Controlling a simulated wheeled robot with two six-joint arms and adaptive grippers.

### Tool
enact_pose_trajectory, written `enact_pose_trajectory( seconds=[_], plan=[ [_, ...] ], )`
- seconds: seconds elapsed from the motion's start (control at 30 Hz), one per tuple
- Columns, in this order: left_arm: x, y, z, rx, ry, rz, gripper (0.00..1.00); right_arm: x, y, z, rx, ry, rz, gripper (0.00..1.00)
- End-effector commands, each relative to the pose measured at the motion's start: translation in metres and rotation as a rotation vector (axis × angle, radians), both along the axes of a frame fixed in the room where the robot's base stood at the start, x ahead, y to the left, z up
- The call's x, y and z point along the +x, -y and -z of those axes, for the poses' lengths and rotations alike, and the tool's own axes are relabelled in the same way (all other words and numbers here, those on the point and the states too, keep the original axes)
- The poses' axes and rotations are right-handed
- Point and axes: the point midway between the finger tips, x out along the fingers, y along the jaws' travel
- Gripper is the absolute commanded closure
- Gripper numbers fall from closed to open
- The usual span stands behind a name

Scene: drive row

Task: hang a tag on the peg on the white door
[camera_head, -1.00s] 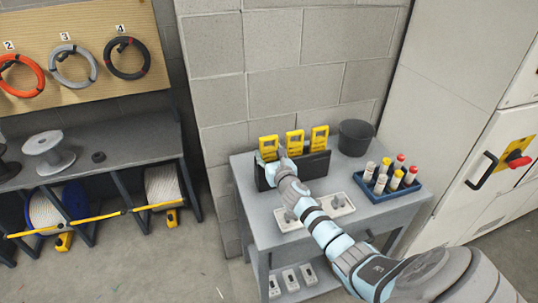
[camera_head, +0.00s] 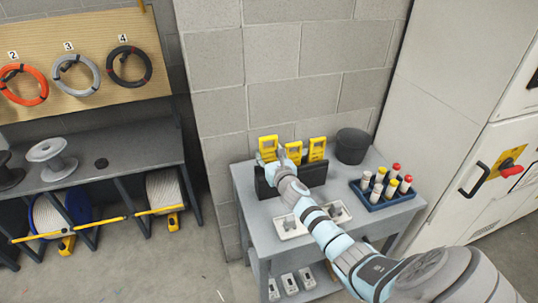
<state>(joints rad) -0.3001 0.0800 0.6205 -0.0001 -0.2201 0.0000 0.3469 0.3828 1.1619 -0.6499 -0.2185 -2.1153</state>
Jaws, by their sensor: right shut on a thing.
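Three yellow tags stand in a row at a black holder (camera_head: 312,174) on the grey cart: the left tag (camera_head: 268,146), the middle tag (camera_head: 293,153) and the right tag (camera_head: 317,149). My right gripper (camera_head: 281,160) is shut on the left tag, which sits slightly higher than the others; its fingers are small and partly hidden by my wrist. The white door (camera_head: 492,155) is at the right edge, with a black handle (camera_head: 474,180) and a red switch lever (camera_head: 511,168) on a yellow plate. I cannot make out a peg on it. My left gripper is out of view.
A dark bucket (camera_head: 352,146) and a blue tray (camera_head: 388,200) of red- and yellow-capped tubes stand on the cart (camera_head: 375,222). White trays lie in front of the holder. A shelf with spools (camera_head: 48,160) stands left. Floor is open between.

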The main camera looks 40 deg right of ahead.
Motion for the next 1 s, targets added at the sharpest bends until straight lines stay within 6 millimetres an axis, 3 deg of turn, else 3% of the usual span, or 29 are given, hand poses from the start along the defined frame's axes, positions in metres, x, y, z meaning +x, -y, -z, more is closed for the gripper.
enact_pose_trajectory(
  seconds=[0.27,0.7,1.0],
  plan=[
    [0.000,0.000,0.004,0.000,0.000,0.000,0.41,-0.006,-0.001,0.002,-0.001,0.003,0.001,0.78],
    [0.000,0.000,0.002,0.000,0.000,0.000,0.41,-0.065,-0.023,-0.015,-0.002,-0.001,-0.001,0.78],
    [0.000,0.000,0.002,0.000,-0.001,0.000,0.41,-0.076,-0.026,-0.018,0.000,0.000,0.000,0.78]
  ],
)
